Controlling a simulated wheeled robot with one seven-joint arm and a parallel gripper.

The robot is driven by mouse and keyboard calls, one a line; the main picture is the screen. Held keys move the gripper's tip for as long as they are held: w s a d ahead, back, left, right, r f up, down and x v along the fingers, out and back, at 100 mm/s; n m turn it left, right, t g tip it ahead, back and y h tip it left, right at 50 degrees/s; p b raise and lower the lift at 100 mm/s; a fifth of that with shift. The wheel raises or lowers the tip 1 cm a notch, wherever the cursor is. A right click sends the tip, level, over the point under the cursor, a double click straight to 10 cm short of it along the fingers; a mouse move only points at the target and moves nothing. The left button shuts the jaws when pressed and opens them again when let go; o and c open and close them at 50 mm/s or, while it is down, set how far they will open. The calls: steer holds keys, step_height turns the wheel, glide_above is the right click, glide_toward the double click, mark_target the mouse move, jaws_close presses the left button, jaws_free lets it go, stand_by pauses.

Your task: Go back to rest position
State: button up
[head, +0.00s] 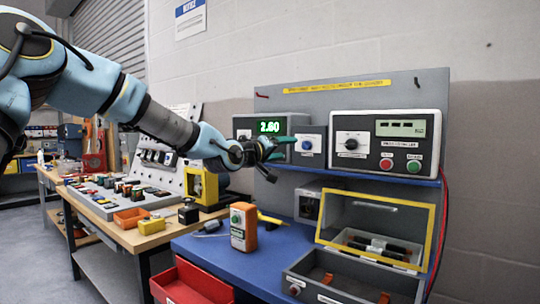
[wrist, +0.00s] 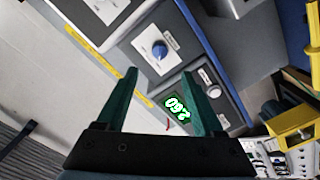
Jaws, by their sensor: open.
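My gripper (head: 275,148) is at the end of my arm, which reaches in from the left in the head view. The blue knob (wrist: 160,50) and the lit display (wrist: 177,108) show beyond the fingers. I cannot tell the exact gap to the knob.
A second instrument (head: 385,143) with red and green buttons stands right on the shelf. Below are an open yellow-framed box (head: 376,205), an orange handheld device (head: 243,226) and a red drawer (head: 190,283). A bench with a sloped switch panel (head: 160,178) stands left.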

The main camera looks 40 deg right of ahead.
steer(key=shift+f, duration=0.1)
steer(key=w+a+f+y, duration=0.3)
steer(key=a+f, duration=0.3)
steer(key=a, duration=0.3)
steer(key=w+a+f+t+y+p, duration=0.1)
steer(key=w+a+f+y, duration=0.1)
steer(key=a+f+y, duration=0.4)
steer(key=w+a+f+y, duration=0.1)
steer(key=w+a+f, duration=0.2)
steer(key=a+f, duration=0.6)
steer(key=s+a+f+n+y, duration=0.1)
steer(key=s+a+y, duration=0.1)
steer(key=a, duration=0.8)
steer(key=s+a+f+n+y, duration=0.1)
steer(key=a+f+y, duration=0.15)
steer(key=a, duration=0.75)
steer(key=s+a+f+n+g+y+p, duration=0.1)
steer(key=s+a+g, duration=0.3)
steer(key=s+a, duration=0.7)
steer(key=a+n+y, duration=0.1)
steer(key=a, duration=0.2)
steer(key=shift+a+n+y, duration=0.15)
steer(key=shift+n+y, duration=0.2)
steer(key=shift+n, duration=0.05)
